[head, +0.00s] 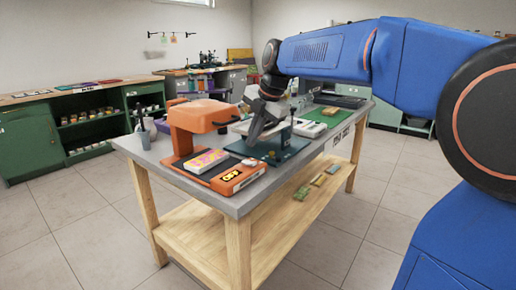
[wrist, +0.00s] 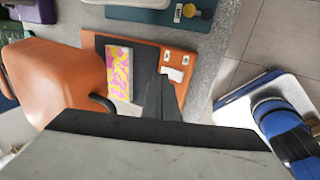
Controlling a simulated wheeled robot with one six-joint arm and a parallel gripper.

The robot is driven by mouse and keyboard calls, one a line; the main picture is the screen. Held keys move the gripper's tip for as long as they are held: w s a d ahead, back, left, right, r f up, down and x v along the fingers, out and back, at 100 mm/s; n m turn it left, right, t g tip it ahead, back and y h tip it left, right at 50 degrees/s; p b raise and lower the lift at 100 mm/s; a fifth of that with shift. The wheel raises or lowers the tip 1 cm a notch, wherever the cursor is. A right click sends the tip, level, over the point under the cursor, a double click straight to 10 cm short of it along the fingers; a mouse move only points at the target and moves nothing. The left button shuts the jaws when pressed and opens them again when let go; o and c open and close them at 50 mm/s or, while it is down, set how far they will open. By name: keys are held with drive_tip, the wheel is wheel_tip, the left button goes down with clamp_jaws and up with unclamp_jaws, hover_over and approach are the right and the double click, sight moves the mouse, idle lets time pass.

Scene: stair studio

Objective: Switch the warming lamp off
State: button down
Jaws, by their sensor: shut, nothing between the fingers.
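The orange warming lamp (head: 200,117) stands on the near end of the grey workbench. Its head overhangs a dark plate, on which a pink and yellow patterned block (head: 206,161) lies. In the wrist view the lamp head (wrist: 65,75) is at left and the panel (wrist: 190,62) is right of the block (wrist: 119,72). My gripper (head: 253,141) is shut and empty, above the bench beside the panel. The switch's position is too small to tell.
A dark teal board (head: 285,152) lies just behind the lamp base on the bench (head: 152,160). A green mat (head: 330,116) is farther back. A grey cup (head: 144,138) with tools stands at the bench's left corner. The floor (head: 330,225) in front is clear.

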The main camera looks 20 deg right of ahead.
wheel_tip(320, 180, up, 9)
drive_tip(key=shift+s+f, duration=0.15)
drive_tip(key=shift+s, duration=0.15)
drive_tip(key=shift+d, duration=0.1)
drive_tip(key=s+d+f+m+h, duration=0.1)
drive_tip(key=s+d+f+m, duration=0.2)
drive_tip(key=s+f+m, duration=0.9)
drive_tip(key=s+d+f+m+t+h, duration=0.1)
drive_tip(key=s+d+f+m, duration=0.3)
drive_tip(key=s+f+m, duration=0.9)
drive_tip(key=s+f, duration=0.3)
drive_tip(key=s, duration=0.4)
drive_tip(key=shift+s+d+h, duration=0.3)
drive_tip(key=shift+h, duration=0.1)
drive_tip(key=c, duration=2.5)
unclamp_jaws()
drive_tip(key=shift+r, duration=0.1)
